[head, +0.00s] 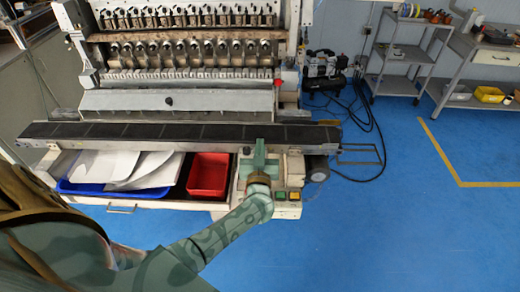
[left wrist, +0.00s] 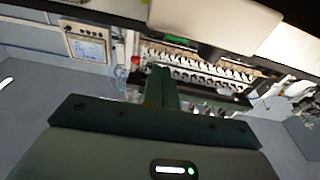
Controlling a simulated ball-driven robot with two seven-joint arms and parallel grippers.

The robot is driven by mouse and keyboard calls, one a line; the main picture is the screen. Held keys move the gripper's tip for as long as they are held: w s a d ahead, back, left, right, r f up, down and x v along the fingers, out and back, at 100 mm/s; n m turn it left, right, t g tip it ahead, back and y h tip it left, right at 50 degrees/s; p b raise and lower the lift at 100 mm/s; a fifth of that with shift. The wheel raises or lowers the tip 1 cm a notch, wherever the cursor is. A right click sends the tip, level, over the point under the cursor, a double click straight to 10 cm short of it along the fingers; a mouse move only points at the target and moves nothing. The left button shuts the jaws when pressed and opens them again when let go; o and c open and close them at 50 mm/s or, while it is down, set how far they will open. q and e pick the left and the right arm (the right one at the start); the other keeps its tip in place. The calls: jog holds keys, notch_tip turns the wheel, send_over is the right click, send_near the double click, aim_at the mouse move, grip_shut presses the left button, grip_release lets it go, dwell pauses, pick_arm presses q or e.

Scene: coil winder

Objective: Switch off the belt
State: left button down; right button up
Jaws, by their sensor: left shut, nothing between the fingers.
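The dark belt (head: 180,132) runs across the front of the coil winder (head: 190,60) in the head view. A pale control box (head: 295,168) sits below its right end, with a green button (head: 280,196) and a yellow button (head: 294,196) low on its front. My left gripper (head: 260,148) is shut and empty, over the left part of this box, close to the belt's front edge. My arm covers part of the box. In the left wrist view the shut fingers (left wrist: 163,75) point toward the machine. I cannot tell whether they touch anything. My right gripper is out of view.
A red bin (head: 208,173) and a blue tray (head: 75,187) with white sheets stand in a drawer left of the control box. A motor (head: 318,168) is at the box's right. A compressor (head: 325,70) and cables lie further right. Blue floor on the right is clear.

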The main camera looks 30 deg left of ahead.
pick_arm(q)
jog(key=r+v, duration=0.1)
jog(key=v, duration=0.8)
jog(key=shift+s+f, duration=0.3)
jog(key=shift+s, duration=0.2)
jog(key=shift+d, duration=0.1)
